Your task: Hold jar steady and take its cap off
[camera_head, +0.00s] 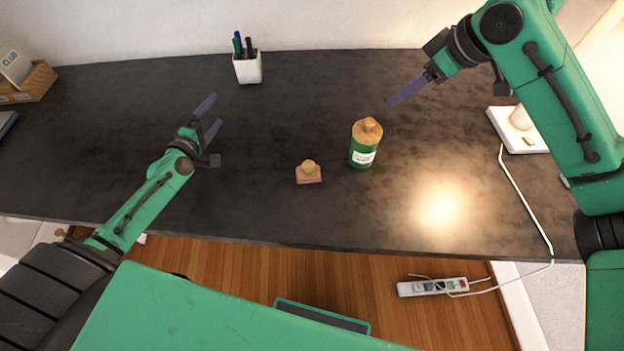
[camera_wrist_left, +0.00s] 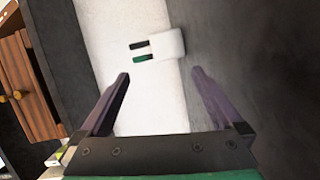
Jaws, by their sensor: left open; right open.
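The jar (camera_head: 362,157) stands upright on the dark desk, right of the middle in the head view. It is green with a white label, and its wooden cap (camera_head: 367,130) with a knob sits on top. My left gripper (camera_head: 212,117) is open and empty over the desk, well to the left of the jar. Its two fingers also show apart in the left wrist view (camera_wrist_left: 160,85), with nothing between them nearby. My right gripper (camera_head: 407,91) is open and empty, up and to the right of the jar, apart from it.
A small stamp with a wooden knob (camera_head: 308,172) lies left of the jar. A white pen cup (camera_head: 247,69) stands at the back; it shows in the left wrist view (camera_wrist_left: 167,44) too. A lamp base (camera_head: 518,128) with a cable is at right. The desk's left middle is clear.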

